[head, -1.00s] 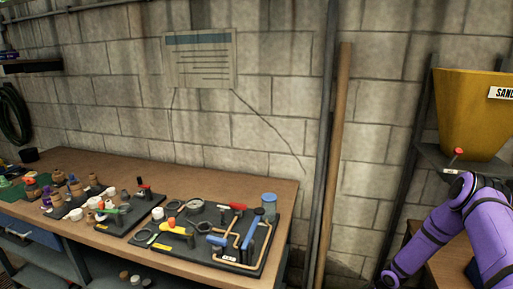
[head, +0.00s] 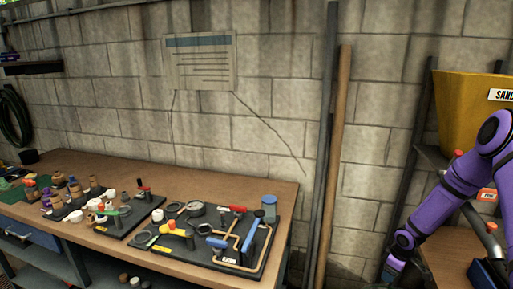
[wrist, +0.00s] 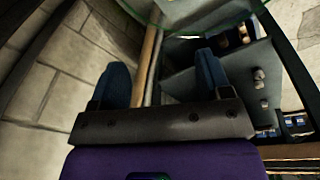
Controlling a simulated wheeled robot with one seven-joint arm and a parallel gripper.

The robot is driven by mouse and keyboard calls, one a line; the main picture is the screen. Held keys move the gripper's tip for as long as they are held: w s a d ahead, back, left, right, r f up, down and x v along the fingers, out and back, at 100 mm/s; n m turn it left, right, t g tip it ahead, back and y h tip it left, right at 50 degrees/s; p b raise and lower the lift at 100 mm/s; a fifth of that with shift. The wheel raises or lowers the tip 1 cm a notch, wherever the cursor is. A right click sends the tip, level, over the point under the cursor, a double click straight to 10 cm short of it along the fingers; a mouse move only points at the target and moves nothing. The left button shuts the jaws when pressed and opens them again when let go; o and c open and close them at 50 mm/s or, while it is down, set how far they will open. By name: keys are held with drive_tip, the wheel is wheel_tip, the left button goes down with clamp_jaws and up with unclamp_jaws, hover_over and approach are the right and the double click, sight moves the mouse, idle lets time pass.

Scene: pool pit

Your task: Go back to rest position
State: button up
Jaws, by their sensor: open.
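My gripper (head: 393,273) hangs at the lower right of the head view, below my bent purple arm, and only a small part of it shows there. In the wrist view my gripper (wrist: 163,80) has its two blue fingers wide apart with nothing held between them. A long wooden pole (wrist: 150,55) shows in the background beyond the gap. The gripper is clear of the workbench (head: 150,168) and touches nothing that I can see.
Several plumbing fittings and a black board with copper pipe (head: 240,245) lie on the workbench. A wooden pole (head: 333,150) leans on the wall. A yellow sand hopper (head: 465,105) stands at right above another bench (head: 450,255). Dark shelving (wrist: 190,85) shows in the wrist view.

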wheel_tip(320, 180, up, 21)
drive_tip(key=a+m+h, duration=0.2)
drive_tip(key=s+a+r+m+t+h, duration=0.15)
drive_tip(key=s+r, duration=0.25)
drive_tip(key=r, duration=0.4)
drive_tip(key=s+a+r+m, duration=0.1)
drive_tip(key=s+a+r, duration=0.25)
drive_tip(key=r, duration=0.55)
drive_tip(key=s+a+r+m+y, duration=0.1)
drive_tip(key=s+a+r, duration=0.2)
drive_tip(key=s, duration=0.6)
drive_tip(key=s+a+r+m+t+y, duration=0.1)
drive_tip(key=s+a+r, duration=0.3)
drive_tip(key=s, duration=0.5)
drive_tip(key=s+a+r+m+t+y, duration=0.1)
drive_tip(key=s+a+r+m, duration=0.1)
drive_tip(key=s+a+r, duration=0.2)
drive_tip(key=s+r, duration=0.3)
drive_tip(key=s, duration=0.2)
drive_tip(key=shift+s, duration=0.15)
